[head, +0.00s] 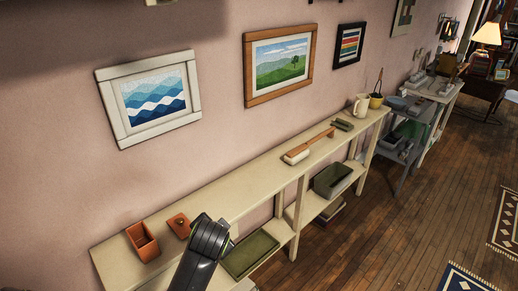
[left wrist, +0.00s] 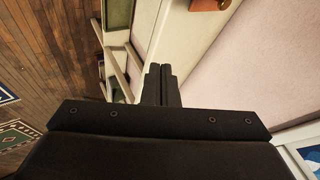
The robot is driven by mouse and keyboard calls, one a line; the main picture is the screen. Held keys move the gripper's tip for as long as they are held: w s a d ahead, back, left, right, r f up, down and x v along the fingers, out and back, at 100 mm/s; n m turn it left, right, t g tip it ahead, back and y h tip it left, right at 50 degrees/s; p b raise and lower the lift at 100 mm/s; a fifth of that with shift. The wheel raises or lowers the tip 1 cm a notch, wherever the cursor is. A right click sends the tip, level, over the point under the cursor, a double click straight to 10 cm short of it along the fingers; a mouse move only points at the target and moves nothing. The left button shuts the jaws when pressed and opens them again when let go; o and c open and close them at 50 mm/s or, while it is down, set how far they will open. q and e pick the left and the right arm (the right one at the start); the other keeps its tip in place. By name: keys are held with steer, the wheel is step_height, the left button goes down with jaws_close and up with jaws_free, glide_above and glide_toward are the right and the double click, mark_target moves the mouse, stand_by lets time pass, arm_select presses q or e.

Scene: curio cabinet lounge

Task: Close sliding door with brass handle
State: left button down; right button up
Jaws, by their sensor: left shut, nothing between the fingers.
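I cannot make out a sliding door or a brass handle in either view. The cream shelf unit (head: 240,194) along the pink wall shows open bays; its near left end is partly covered by my left arm. In the left wrist view my left gripper (left wrist: 162,72) is shut and empty, its two black fingers together over the pale shelf unit (left wrist: 175,35). In the head view only a dark part of my left arm shows at the bottom; the fingertips are hidden. My right gripper is in neither view.
An orange open box (head: 143,242) and an orange lid (head: 179,226) sit on the shelf top near my left arm. A green tray (head: 250,254) lies on the lower shelf. A wooden-handled brush (head: 310,146) lies farther along.

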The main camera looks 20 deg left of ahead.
arm_select(q)
steer(key=w+d+r+m+t+y, duration=0.1)
steer(key=w+r, duration=0.6)
steer(key=r, duration=0.3)
steer(key=w+d+r+m+t+y, duration=0.2)
steer(key=w+r, duration=0.4)
steer(key=r, duration=0.5)
steer(key=w+d+r+m+t+y, duration=0.1)
steer(key=w+r, duration=0.6)
steer(key=r, duration=0.3)
steer(key=s+d+r+y, duration=0.2)
steer(key=r, duration=0.9)
steer(key=s+d+r+t+y, duration=0.1)
steer(key=d+r, duration=0.1)
steer(key=r, duration=0.9)
steer(key=s+d+r+y, duration=0.2)
steer(key=d+r, duration=0.1)
steer(key=r, duration=0.7)
steer(key=p+x, duration=0.5)
steer(key=x, duration=0.5)
steer(key=shift+w+a+m, duration=0.15)
steer(key=shift+w+m, duration=0.1)
steer(key=shift+m, duration=0.15)
steer(key=shift+r, duration=0.1)
